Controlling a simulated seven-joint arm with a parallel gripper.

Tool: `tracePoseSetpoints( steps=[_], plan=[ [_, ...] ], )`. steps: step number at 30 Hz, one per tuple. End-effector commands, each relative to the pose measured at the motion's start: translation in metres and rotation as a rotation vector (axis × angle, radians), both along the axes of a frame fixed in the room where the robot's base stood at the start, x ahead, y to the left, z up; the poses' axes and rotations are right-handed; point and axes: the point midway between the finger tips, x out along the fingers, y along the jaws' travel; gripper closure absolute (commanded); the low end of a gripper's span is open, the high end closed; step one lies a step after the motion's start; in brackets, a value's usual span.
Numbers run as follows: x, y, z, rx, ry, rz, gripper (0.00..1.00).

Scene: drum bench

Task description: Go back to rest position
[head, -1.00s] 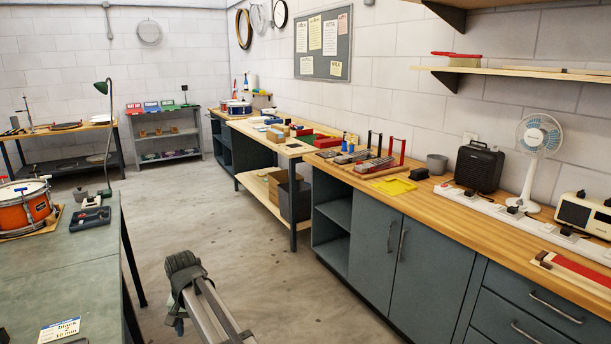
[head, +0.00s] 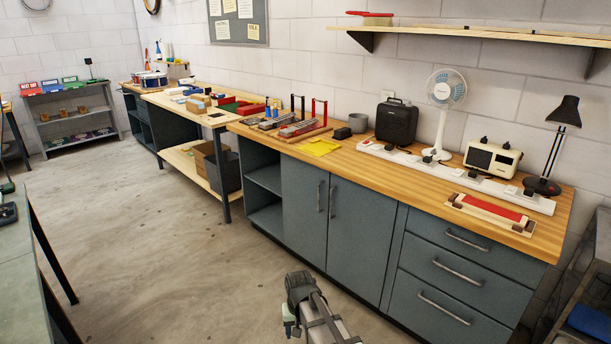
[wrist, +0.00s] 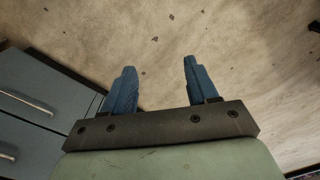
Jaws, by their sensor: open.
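A cream box with a dark face (head: 492,159) stands on the wooden bench at the right, between the fan and a black lamp. It may be the timer; no knob can be made out clearly at this size. My gripper (wrist: 160,66) shows in the wrist view with its two blue fingers apart and nothing between them, above bare concrete floor. In the head view my gripper (head: 290,318) is low in front of the grey cabinet doors, well apart from the cream box.
A white power strip (head: 455,178) runs along the bench. A white fan (head: 445,90), black lamp (head: 565,112), black case (head: 396,122) and red-topped tray (head: 491,211) stand on it. Drawers (head: 450,285) are below. The floor (head: 150,260) at left is clear.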

Motion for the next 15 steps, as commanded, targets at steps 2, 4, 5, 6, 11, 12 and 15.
tracePoseSetpoints(
  steps=[2,4,5,6,11,12,15],
  plan=[
    [-0.012,-0.036,-0.01,-0.002,0.002,-0.026,0.42],
    [-0.02,-0.063,-0.018,-0.004,0.003,-0.043,0.42],
    [-0.024,-0.075,-0.022,-0.004,0.003,-0.051,0.42],
    [-0.029,-0.089,-0.026,-0.005,0.003,-0.059,0.42],
    [-0.049,-0.134,-0.039,-0.007,0.005,-0.09,0.42],
    [-0.053,-0.143,-0.042,-0.008,0.005,-0.096,0.42],
    [-0.064,-0.162,-0.047,-0.008,0.004,-0.111,0.42]
  ],
)
